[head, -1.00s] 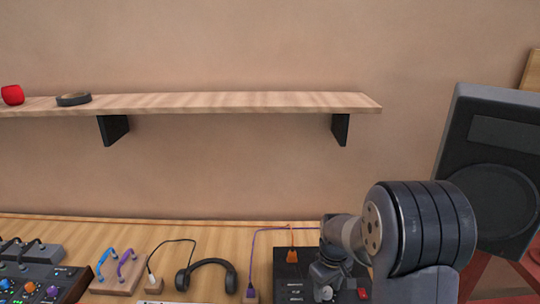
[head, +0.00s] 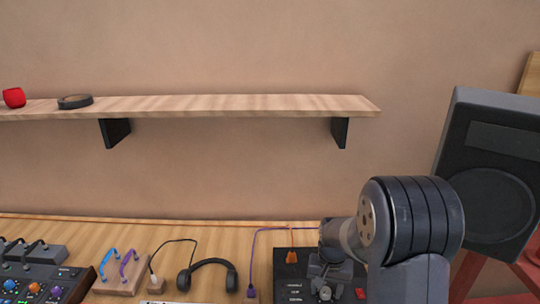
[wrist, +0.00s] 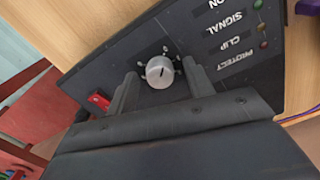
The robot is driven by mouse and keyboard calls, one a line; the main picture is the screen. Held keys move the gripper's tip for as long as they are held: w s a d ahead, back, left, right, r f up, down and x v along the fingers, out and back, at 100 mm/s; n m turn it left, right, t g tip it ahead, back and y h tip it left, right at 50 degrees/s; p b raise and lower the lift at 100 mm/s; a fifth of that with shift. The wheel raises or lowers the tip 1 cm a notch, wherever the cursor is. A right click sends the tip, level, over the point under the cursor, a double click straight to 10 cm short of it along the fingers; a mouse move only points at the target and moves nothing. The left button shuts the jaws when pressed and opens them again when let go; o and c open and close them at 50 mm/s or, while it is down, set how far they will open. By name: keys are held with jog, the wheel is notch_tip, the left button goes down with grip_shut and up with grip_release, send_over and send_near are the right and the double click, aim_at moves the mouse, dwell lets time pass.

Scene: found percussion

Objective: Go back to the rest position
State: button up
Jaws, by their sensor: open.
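My gripper (wrist: 163,82) shows in the wrist view with its two dark fingers apart, one on each side of a silver knob (wrist: 160,72). The knob sits on the face of a black box (wrist: 115,58) lettered SIGNAL, CLIP and PROTECT. I see no gap or contact clearly between the fingers and the knob. In the head view my arm reaches down over the same black box (head: 283,268) at the lower right, and the fingertips are hard to make out there.
A red switch (wrist: 98,101) is beside the left finger. Headphones (head: 207,265), a mixer (head: 45,283) and a wooden block with coloured handles (head: 121,270) stand on the desk. A shelf (head: 240,105) is above; a large speaker (head: 490,180) stands right of my arm.

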jog(key=shift+m+p, duration=0.5)
jog(key=shift+m, duration=1.1)
